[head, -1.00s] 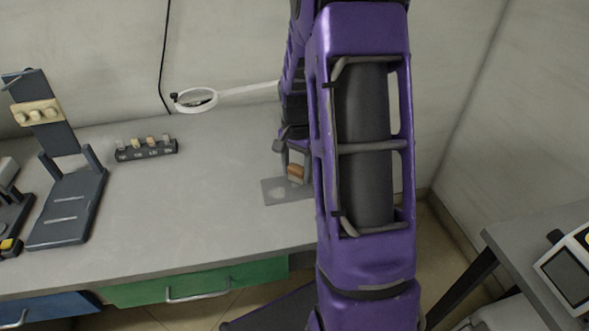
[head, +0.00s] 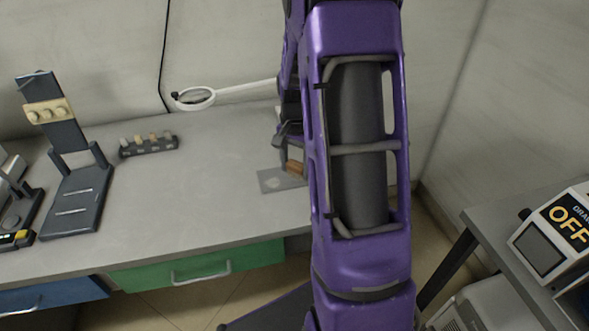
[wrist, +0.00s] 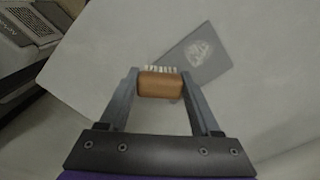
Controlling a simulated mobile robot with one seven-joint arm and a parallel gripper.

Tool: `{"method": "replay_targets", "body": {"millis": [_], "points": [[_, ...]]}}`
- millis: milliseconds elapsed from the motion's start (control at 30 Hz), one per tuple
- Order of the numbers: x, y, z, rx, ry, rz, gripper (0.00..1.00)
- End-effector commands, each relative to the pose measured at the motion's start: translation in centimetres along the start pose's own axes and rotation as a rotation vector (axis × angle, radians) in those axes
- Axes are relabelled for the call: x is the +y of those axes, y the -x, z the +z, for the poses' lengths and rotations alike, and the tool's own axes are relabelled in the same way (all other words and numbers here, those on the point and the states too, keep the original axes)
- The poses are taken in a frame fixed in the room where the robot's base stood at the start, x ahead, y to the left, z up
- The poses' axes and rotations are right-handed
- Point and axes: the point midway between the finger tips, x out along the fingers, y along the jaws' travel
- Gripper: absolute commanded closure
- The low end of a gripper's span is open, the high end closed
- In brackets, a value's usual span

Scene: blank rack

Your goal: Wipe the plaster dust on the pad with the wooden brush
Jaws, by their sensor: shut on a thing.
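The wooden brush (wrist: 161,85) has an orange-brown block with a row of pale bristles. My gripper (wrist: 160,84) is shut on the block, one finger on each side, and the bristles point away from the palm. The grey pad (wrist: 221,63) lies on the bench beyond the brush in the wrist view, with a pale round patch of plaster dust (wrist: 199,53) on it. In the head view the pad (head: 268,181) lies left of my arm, its right part hidden. The brush (head: 295,168) shows there at the pad's right side; whether it touches the pad I cannot tell.
The bench (head: 215,185) is clear left of the pad. A rack of small blocks (head: 149,146), a dark stand (head: 75,200) and a ring magnifier (head: 194,97) stand farther off. At the right is another table with an OFF-labelled device (head: 560,235).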

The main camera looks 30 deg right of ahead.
Motion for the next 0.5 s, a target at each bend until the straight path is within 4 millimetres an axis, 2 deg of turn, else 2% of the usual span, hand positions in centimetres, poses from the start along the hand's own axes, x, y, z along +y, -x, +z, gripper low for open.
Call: {"method": "replay_targets", "body": {"millis": [100,500], "points": [[0.0,1.5,-0.1,0.001,0.002,-0.001,0.88],[0.1,4.5,-0.5,0.001,0.006,0.0,0.88]]}}
